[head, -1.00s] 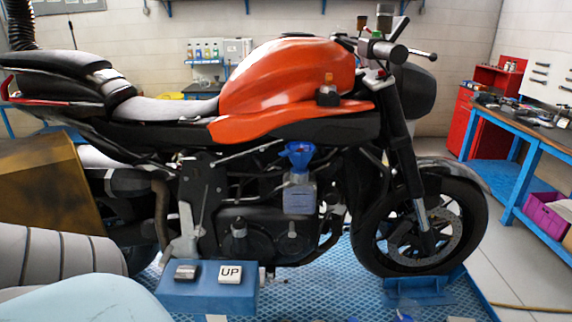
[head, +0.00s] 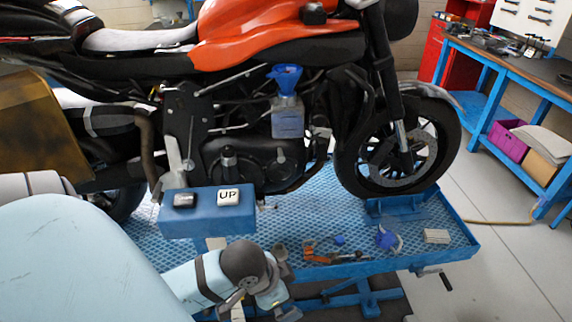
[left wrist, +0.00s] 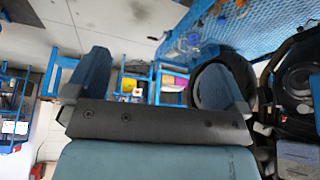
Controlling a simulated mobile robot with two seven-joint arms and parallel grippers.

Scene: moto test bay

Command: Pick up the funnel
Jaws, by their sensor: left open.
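A blue funnel (head: 285,77) sits upright in the mouth of a translucent bottle (head: 288,120) beside the motorcycle's engine, in the middle of the head view. My left arm comes in from the lower left of the head view and ends low in front of the lift, below the funnel and well apart from it. In the left wrist view my left gripper (left wrist: 158,78) is open, its two fingers wide apart with nothing between them. I cannot make out the funnel in the left wrist view. My right gripper is not in view.
The orange motorcycle (head: 245,35) stands on a blue lift (head: 330,215). A blue box (head: 208,222) with an UP button stands in front of the engine. Small tools and a blue item (head: 385,238) lie along the lift's front edge. A workbench (head: 500,60) stands at right.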

